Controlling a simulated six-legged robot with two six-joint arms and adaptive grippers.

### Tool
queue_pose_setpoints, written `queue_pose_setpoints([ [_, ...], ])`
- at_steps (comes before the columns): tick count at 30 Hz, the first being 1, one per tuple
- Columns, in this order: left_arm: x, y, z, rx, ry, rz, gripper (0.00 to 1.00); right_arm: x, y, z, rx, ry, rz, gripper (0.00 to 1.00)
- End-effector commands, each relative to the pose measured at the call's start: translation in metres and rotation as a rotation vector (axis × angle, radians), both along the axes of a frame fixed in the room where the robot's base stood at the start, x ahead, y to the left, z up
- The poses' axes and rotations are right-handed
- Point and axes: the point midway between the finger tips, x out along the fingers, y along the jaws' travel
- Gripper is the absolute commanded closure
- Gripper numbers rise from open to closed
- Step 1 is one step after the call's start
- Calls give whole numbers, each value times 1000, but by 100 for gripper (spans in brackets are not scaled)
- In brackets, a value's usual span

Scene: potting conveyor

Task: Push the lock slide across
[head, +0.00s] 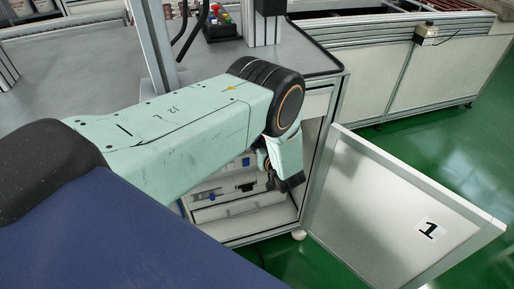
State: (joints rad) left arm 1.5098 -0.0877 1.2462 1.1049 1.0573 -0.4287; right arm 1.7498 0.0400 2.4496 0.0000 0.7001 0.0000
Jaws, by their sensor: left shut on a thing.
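My left gripper (290,183) is dark and points down at the open front of a grey cabinet (270,222), close to the door's hinge side. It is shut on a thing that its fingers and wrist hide. Inside the cabinet, left of the gripper, small fittings show: a blue-and-grey part (211,196) and a dark bar-like part (246,187). I cannot tell whether either is the lock slide. My right gripper is not in view.
The cabinet door (395,205), marked 1, stands open to the right. A grey worktop (85,65) with a dark box of coloured buttons (219,27) lies above. A conveyor (375,35) stands behind. Green floor (440,150) is clear at right.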

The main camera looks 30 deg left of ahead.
Motion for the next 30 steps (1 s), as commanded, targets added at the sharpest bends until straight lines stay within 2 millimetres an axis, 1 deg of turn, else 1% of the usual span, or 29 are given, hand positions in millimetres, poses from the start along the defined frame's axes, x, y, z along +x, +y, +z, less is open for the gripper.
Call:
queue_pose_setpoints([
  [1, 4, -4, 0, -3, -2, -12, 100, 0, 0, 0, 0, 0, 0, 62],
  [8, 4, -4, 2, -5, -3, -17, 100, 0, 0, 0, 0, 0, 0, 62],
  [9, 4, -4, 2, -5, -3, -17, 78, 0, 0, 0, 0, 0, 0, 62],
  [16, 2, -2, 2, -3, -3, -14, 58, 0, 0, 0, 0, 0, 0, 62],
  [25, 1, -2, 1, -4, -1, -11, 57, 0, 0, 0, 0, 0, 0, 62],
  [28, -2, -7, 3, -4, -1, -13, 57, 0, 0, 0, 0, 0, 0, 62],
  [30, -6, -14, 6, -4, 0, -15, 57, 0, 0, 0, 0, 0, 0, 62],
])
